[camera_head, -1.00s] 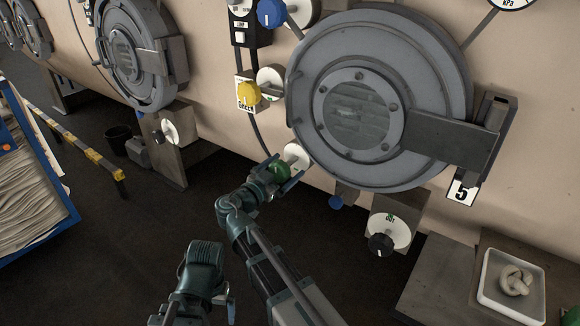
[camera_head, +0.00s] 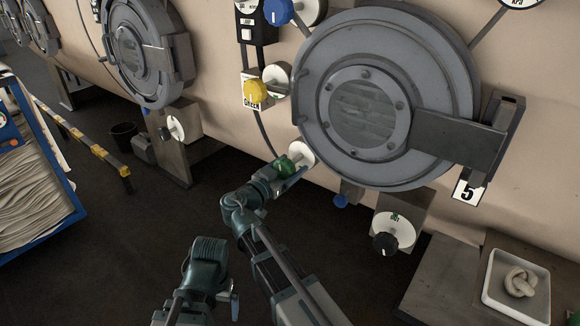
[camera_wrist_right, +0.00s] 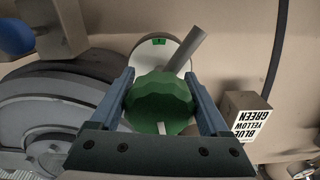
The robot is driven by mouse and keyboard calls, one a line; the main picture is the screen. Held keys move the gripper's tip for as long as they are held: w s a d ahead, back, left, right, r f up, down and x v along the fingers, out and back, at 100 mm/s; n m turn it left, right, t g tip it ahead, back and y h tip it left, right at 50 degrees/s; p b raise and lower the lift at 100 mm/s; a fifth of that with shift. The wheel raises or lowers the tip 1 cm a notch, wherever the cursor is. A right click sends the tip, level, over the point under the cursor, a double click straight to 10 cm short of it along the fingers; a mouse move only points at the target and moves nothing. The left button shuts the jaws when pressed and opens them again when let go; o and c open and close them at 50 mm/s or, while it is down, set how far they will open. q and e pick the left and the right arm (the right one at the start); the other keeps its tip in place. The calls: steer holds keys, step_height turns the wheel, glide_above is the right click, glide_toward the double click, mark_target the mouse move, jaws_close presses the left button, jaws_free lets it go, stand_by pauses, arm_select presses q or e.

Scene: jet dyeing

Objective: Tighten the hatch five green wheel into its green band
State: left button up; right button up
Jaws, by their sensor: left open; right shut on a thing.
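The green wheel (camera_head: 286,166) sits in front of its white dial (camera_head: 301,155) at the lower left of hatch five (camera_head: 385,95). In the right wrist view the faceted green wheel (camera_wrist_right: 160,100) is between the blue fingers, with a pale mark at its lower edge. The dial behind it (camera_wrist_right: 146,54) carries a small green band (camera_wrist_right: 159,41) at its top. My right gripper (camera_head: 288,174) is shut on the wheel. My left gripper (camera_head: 229,298) is open and empty, low over the floor, away from the machine.
A yellow knob (camera_head: 255,93) and a blue knob (camera_head: 278,11) are above the wheel. A black knob on a white dial (camera_head: 386,243) is at lower right. A white tray (camera_head: 489,290) holds a knotted pale thing. A striped rail (camera_head: 85,142) stands at left.

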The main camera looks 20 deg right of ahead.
steer(key=n, duration=0.4)
steer(key=shift+s+d+n, duration=0.1)
steer(key=shift+n, duration=0.2)
steer(key=n, duration=0.4)
steer(key=shift+s, duration=0.1)
steer(key=n, duration=0.4)
steer(key=shift+d+r, duration=0.1)
steer(key=shift+r, duration=0.05)
steer(key=n, duration=0.4)
steer(key=shift+s+r+n+p, duration=0.1)
steer(key=shift+n+p, duration=0.2)
steer(key=n, duration=0.3)
steer(key=shift+r+n, duration=0.1)
steer(key=shift+n, duration=0.2)
steer(key=n, duration=0.4)
steer(key=shift+r+n, duration=0.15)
steer(key=shift+n, duration=0.15)
steer(key=n, duration=0.4)
steer(key=shift+p, duration=0.3)
steer(key=shift+n, duration=2.3)
